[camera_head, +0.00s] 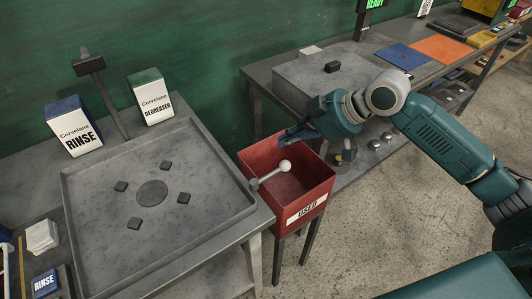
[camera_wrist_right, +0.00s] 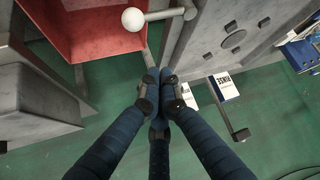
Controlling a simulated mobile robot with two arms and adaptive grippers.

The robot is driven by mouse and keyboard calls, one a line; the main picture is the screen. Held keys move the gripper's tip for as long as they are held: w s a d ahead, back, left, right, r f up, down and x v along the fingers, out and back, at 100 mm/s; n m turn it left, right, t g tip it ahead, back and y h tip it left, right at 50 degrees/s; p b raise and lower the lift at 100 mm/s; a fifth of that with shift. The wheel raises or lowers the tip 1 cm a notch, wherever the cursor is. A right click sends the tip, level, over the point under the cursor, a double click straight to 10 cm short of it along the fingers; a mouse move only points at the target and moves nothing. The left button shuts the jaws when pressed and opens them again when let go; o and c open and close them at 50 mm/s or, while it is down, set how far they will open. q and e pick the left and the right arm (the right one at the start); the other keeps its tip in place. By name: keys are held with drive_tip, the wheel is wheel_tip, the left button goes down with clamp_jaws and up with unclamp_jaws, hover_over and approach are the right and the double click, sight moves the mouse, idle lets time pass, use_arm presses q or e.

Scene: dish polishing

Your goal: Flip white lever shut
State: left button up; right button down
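The white lever (camera_head: 285,166) is a white ball on a short grey rod at the right edge of the grey basin (camera_head: 222,160). In the head view its ball end sticks out over the red bin marked USED. It also shows in the right wrist view, with its ball (camera_wrist_right: 133,19) near the top. My right gripper (camera_head: 287,137) is above the back of the red bin, behind the lever and apart from it. In the right wrist view its fingertips (camera_wrist_right: 160,92) are together, with nothing seen between them. My left gripper is out of view.
The red bin (camera_head: 322,183) stands between the basin table and a second table with a grey block (camera_head: 300,75). RINSE (camera_head: 75,128) and DEGREASER (camera_head: 150,98) boxes stand behind the basin. The green wall is close behind. Open floor lies at the front right.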

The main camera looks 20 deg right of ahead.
sight(271, 173)
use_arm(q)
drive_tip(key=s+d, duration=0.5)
use_arm(e)
drive_tip(key=shift+s+d+f, duration=0.1)
drive_tip(key=shift+f, duration=0.1)
drive_tip(key=p+x, duration=0.3)
drive_tip(key=x, duration=0.7)
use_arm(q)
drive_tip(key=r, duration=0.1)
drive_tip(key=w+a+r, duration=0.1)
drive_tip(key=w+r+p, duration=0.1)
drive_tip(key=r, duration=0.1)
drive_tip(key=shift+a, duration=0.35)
use_arm(e)
drive_tip(key=s+d, duration=0.2)
drive_tip(key=d, duration=0.1)
drive_tip(key=shift+s+d+f, duration=0.15)
drive_tip(key=shift+s, duration=0.15)
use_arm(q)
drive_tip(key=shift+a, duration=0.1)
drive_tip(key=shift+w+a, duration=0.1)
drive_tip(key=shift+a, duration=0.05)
